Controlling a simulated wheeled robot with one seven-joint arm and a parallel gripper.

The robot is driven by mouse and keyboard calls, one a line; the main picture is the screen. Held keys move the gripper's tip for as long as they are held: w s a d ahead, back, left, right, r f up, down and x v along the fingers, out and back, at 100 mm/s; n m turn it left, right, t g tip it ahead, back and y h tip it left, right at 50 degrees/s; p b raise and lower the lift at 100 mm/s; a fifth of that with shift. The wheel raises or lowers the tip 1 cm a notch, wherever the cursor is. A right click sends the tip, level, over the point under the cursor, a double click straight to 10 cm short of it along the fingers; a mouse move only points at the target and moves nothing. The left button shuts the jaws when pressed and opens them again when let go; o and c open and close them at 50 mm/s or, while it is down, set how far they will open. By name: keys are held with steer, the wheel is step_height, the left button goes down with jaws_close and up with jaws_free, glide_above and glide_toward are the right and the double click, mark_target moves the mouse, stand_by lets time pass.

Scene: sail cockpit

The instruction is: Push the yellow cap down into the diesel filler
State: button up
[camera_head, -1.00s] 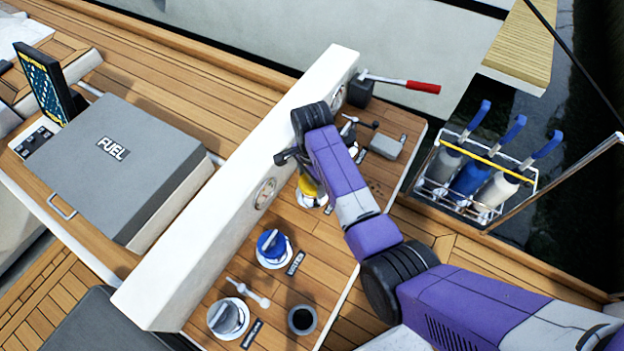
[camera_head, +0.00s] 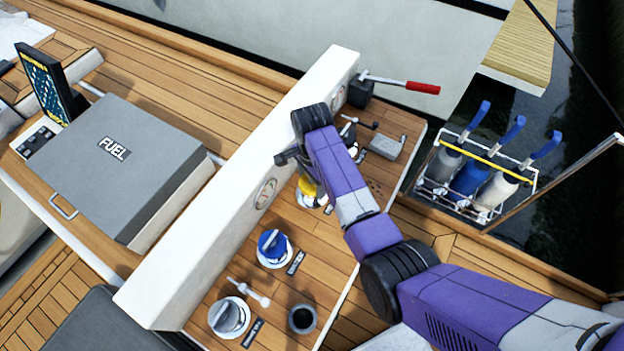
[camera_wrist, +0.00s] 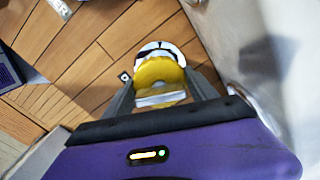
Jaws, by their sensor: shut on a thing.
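The yellow cap (camera_wrist: 158,74) is between the two fingers of my gripper (camera_wrist: 160,100) in the wrist view, held by its raised grip. A white filler ring (camera_wrist: 160,48) shows just past the cap, with a dark patch at its top. In the head view the yellow cap (camera_head: 308,187) is partly hidden by my wrist, and the white diesel filler ring (camera_head: 312,203) shows below it on the teak deck. My gripper is shut on the cap, right over the filler. How far the cap sits in the filler is hidden.
The white coaming wall (camera_head: 215,195) runs close beside my gripper. A blue cap (camera_head: 272,245) and a grey cap (camera_head: 229,317) sit on nearby fillers. A grey box (camera_head: 387,146) and a red-handled lever (camera_head: 400,84) are beyond. A bottle rack (camera_head: 474,180) stands at right.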

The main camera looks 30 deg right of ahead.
steer(key=shift+f+b, duration=0.4)
steer(key=shift+f, duration=0.2)
stand_by(0.3)
steer(key=o, duration=1.2)
steer(key=shift+o, duration=0.2)
step_height(320, 180, up, 3)
steer(key=p, duration=0.3)
steer(key=shift+r+p, duration=0.6)
steer(key=shift+r, duration=3.45)
